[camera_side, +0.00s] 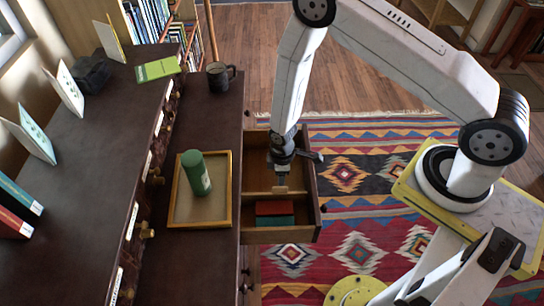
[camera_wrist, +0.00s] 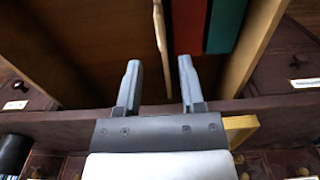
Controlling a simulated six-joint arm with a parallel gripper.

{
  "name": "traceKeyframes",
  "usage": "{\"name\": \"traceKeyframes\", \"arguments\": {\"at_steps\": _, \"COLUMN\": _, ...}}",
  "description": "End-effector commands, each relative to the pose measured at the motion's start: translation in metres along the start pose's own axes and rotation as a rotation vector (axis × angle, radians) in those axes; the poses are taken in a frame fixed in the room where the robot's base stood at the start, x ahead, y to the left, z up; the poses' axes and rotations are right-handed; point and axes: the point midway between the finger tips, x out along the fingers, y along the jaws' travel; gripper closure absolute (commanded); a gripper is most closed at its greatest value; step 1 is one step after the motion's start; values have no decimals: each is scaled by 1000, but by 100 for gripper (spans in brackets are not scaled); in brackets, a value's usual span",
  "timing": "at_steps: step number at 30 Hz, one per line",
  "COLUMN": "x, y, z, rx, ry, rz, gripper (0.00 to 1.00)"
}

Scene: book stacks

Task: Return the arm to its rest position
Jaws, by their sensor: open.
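My gripper (camera_side: 280,184) points down over the open drawer (camera_side: 314,210), close to the drawer's wooden divider. It also shows in the wrist view (camera_wrist: 158,72), with its two fingers apart and nothing between them but the divider's edge beyond. A red book (camera_side: 276,208) and a green-teal book (camera_side: 275,220) lie in the drawer's near compartment. In the wrist view the red book (camera_wrist: 188,25) and the teal book (camera_wrist: 224,25) are beyond the fingertips, apart from them. The exact height of the fingers above the drawer is hard to tell.
A wooden tray (camera_side: 200,220) holding a green cylinder (camera_side: 196,173) stands on the dark desk left of the drawer. A dark mug (camera_side: 220,76) and a green book (camera_side: 157,69) are farther back. Upright books and cards line the shelf at left.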

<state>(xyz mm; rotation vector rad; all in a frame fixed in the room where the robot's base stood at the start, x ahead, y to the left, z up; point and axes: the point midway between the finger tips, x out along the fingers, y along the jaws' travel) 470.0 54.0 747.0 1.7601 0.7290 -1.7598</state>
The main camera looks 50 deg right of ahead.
Motion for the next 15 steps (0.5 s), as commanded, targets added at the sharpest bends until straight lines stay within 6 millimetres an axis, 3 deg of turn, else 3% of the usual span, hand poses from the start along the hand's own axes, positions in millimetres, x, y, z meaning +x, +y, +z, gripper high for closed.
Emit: {"name": "traceKeyframes", "arguments": {"at_steps": 15, "x": -8, "y": 2, "z": 0, "rx": 14, "ry": 3, "rz": 2, "gripper": 50}}
